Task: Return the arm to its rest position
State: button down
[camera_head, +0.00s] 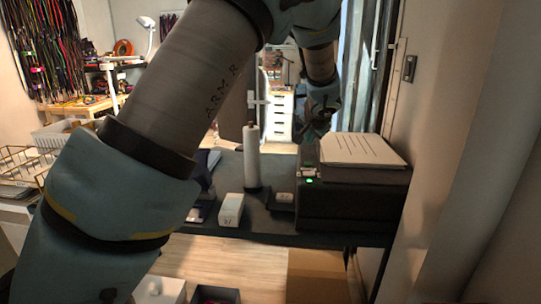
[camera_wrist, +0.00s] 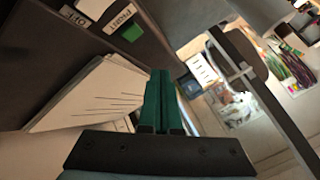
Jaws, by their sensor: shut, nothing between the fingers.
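My arm (camera_head: 175,85) reaches from the lower left across the head view and bends down at the upper right. My gripper (camera_head: 308,140) hangs beside a black box-shaped device (camera_head: 345,205) with a stack of printed paper (camera_head: 360,150) on top. The fingertips are small and partly lost against the dark background there. In the wrist view the two green fingers of my gripper (camera_wrist: 160,75) lie together with nothing between them. The paper (camera_wrist: 85,100) shows to their left.
A white cylinder (camera_head: 251,155) stands upright on the dark table (camera_head: 270,220), left of my gripper. A small white box (camera_head: 231,209) lies before it. Wire baskets (camera_head: 30,160) and hanging cords (camera_head: 45,45) are at left. A wall (camera_head: 460,130) closes off the right side.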

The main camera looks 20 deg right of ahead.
jog(key=shift+a, duration=0.1)
jog(key=s+a+f+n+g+y, duration=0.1)
jog(key=a+f+n+g+y, duration=0.15)
jog(key=a, duration=1.05)
jog(key=a+f+n+g+y, duration=0.1)
jog(key=a+n, duration=0.3)
jog(key=a, duration=1)
jog(key=s+a+f+n+g, duration=0.2)
jog(key=s+a+n, duration=0.3)
jog(key=s+a, duration=1.2)
jog(key=shift+s+g+h, duration=0.3)
jog(key=shift+g+h, duration=0.05)
jog(key=shift+g, duration=0.4)
